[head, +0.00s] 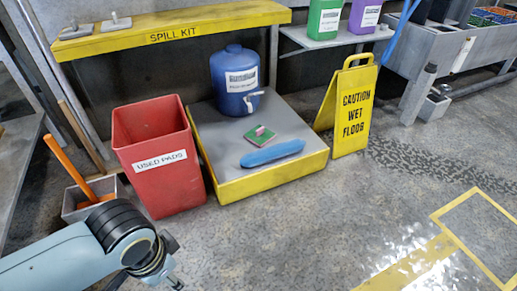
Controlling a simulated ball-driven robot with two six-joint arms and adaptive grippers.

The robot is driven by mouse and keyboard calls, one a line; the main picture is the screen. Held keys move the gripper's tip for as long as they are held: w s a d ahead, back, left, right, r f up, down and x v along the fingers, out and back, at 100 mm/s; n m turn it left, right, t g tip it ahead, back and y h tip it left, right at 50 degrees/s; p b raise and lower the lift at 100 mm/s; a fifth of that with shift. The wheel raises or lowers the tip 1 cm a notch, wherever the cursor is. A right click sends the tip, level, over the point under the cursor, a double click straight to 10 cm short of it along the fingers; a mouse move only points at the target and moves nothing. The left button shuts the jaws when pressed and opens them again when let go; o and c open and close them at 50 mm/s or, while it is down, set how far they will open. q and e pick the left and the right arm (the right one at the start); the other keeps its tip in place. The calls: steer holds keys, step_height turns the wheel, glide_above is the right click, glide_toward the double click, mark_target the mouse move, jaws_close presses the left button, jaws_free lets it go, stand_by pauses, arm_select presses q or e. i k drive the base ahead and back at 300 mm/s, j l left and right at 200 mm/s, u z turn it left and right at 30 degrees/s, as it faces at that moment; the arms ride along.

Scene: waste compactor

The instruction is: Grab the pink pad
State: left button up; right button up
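A small square pad (259,141) lies on the grey top of the low yellow-edged platform (232,179). Its upper face looks green with a pinkish edge, and a small pink piece (263,130) sits on it. A long blue pad (272,153) lies just in front of it. My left gripper (172,264) is at the bottom left, over the floor in front of the red bin, well apart from the pads. Its fingers are small and partly hidden, so I cannot tell whether it is open. My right gripper is not in view.
A red "USED PADS" bin (160,178) stands left of the platform. A blue jug (234,78) stands at the platform's back. A yellow wet-floor sign (353,108) stands at its right. A yellow "SPILL KIT" shelf (225,22) runs behind. The floor in front is clear.

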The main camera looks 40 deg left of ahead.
mark_target(260, 136)
steer(key=u, duration=0.85)
steer(key=i+u, duration=0.35)
steer(key=i+l+u, duration=0.1)
steer(key=u, duration=0.3)
steer(key=i+l+u, duration=0.2)
steer(key=i+u, duration=0.15)
steer(key=i+l+u, duration=0.15)
steer(key=i+l, duration=0.5)
